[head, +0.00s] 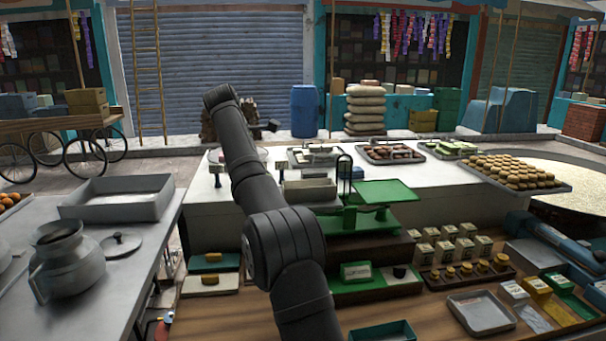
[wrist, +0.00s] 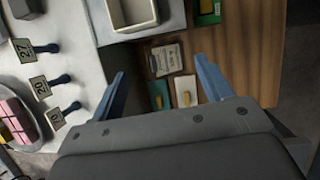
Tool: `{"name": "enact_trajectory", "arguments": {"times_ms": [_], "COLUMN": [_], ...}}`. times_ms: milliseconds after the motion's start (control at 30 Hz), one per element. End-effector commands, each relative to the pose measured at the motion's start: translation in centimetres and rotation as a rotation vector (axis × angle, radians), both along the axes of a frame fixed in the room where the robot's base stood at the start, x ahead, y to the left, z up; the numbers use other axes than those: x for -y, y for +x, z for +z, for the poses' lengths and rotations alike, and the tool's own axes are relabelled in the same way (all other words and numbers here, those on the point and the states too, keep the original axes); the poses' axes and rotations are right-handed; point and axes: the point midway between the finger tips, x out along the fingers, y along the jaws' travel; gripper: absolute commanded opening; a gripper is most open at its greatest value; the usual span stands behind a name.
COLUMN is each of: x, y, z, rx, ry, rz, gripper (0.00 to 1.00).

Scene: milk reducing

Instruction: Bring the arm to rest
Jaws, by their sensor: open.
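My arm rises through the middle of the head view, over the wooden counter and the white counter behind it. My gripper shows in the wrist view (wrist: 160,88), its two blue-grey fingers spread wide apart with nothing between them. It hangs above the edge of the white counter (wrist: 80,100) and the brown wooden surface (wrist: 240,35). Beyond the fingertips is a rectangular light tray (wrist: 132,12). In the head view the fingers are hard to make out at the far end of the arm.
A green scale (head: 350,220) stands right of my arm. A metal milk pot (head: 65,262) and grey tray (head: 120,200) are on the left table. Trays of sweets (head: 515,172) line the back right. Price signs (wrist: 40,87) stand left of my gripper.

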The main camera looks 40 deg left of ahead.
Motion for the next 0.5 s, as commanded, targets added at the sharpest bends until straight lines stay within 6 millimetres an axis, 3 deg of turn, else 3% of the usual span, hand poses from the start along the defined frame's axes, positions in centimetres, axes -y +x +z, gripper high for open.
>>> {"name": "enact_trajectory", "arguments": {"times_ms": [167,500], "x": [1.0,4.7], "y": [1.5,7.1], "z": [0.0,0.0], "rx": [0.0,0.0], "ry": [0.0,0.001], "rz": [-0.003,-0.004], "gripper": [0.72,0.72]}}
